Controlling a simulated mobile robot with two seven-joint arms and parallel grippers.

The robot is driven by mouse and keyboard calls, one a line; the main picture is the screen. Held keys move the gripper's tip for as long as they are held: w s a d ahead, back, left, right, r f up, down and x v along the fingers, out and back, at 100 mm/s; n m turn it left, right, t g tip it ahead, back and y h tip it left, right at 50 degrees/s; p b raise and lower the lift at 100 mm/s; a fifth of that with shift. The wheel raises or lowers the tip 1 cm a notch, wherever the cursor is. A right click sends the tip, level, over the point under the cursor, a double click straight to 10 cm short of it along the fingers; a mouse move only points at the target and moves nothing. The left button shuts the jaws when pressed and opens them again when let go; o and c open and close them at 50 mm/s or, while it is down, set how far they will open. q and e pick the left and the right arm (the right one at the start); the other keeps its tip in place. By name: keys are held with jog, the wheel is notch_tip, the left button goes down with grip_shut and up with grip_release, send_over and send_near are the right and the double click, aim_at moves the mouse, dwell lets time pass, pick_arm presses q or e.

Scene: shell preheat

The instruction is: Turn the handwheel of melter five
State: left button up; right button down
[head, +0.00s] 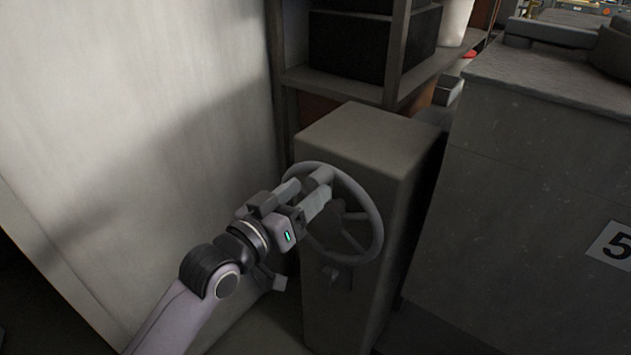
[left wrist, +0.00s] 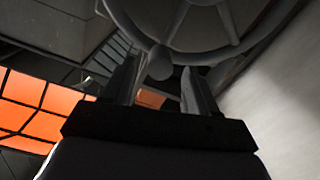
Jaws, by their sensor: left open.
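The grey handwheel (head: 377,222) is mounted on the front of a grey pedestal box (head: 365,147), beside the block marked 5 (head: 520,200). My left gripper (head: 308,190) is at the upper left part of the wheel rim, with its fingers apart. In the left wrist view the open fingers (left wrist: 160,85) point at the wheel (left wrist: 200,50), and a round knob (left wrist: 160,62) shows between them. I cannot tell whether the fingers touch the rim or knob. My right gripper is not in view.
A pale wall panel (head: 130,110) stands close on the left. A shelf with dark boxes (head: 350,45) is behind the pedestal. The block marked 5 stands to the right, with a narrow gap between it and the pedestal.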

aim_at(313, 186)
pick_arm(q)
jog(key=shift+x, duration=1.8)
grip_shut()
